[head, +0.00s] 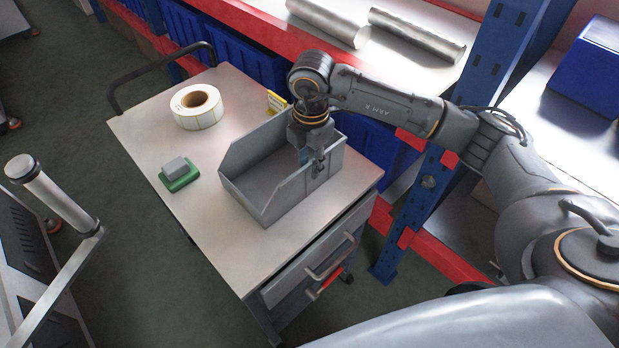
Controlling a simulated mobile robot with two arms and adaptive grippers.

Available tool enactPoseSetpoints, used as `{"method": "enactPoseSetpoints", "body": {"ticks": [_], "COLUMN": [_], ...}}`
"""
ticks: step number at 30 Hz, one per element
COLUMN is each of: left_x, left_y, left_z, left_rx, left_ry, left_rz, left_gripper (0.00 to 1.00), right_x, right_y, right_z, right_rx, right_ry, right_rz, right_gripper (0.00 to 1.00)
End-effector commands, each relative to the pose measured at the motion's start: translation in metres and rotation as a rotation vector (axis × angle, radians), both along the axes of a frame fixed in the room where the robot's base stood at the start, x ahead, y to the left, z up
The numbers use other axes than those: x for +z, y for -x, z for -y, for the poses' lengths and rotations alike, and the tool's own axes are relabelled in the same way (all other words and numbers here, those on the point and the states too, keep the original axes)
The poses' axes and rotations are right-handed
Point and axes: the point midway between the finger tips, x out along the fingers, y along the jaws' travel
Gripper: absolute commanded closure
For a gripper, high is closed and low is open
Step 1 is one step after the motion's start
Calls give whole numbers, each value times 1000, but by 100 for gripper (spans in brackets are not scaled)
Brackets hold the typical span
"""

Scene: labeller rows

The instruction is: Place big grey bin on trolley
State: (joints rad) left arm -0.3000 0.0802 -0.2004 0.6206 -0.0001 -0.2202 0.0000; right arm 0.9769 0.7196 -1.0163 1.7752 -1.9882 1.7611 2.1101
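The big grey bin (262,180) stands upright on the white top of the trolley (225,237), toward its right side. It looks empty, and its low open front faces the lower left. My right gripper (314,168) points down at the bin's right-hand wall, with its fingers at the rim. I cannot tell from this view whether the fingers are shut on the wall or just apart from it. The gripper hides part of the wall and the bin's back corner. My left gripper is not in view.
A roll of labels (196,107), a green and grey block (178,174) and a small yellow item (276,102) are on the trolley. A blue-and-red rack (425,205) with blue bins (258,67) stands close behind. The trolley's front-left top is clear.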

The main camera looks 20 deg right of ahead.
Motion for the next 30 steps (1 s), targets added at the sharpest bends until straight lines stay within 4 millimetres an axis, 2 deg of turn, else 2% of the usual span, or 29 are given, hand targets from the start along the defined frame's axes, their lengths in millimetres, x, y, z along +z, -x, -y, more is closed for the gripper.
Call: {"method": "enactPoseSetpoints", "body": {"ticks": [6, 10, 30], "left_x": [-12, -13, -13], "left_y": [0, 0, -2], "left_z": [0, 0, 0], "left_rx": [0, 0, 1], "left_ry": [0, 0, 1], "left_rz": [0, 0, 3], "left_gripper": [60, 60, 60], "right_x": [38, 49, 53], "right_y": [0, 1, 1], "right_z": [0, 0, 0], "right_rx": [1, 1, 1], "right_ry": [0, 0, 0], "right_rz": [4, 1, -1], "right_gripper": [72, 72, 72]}}
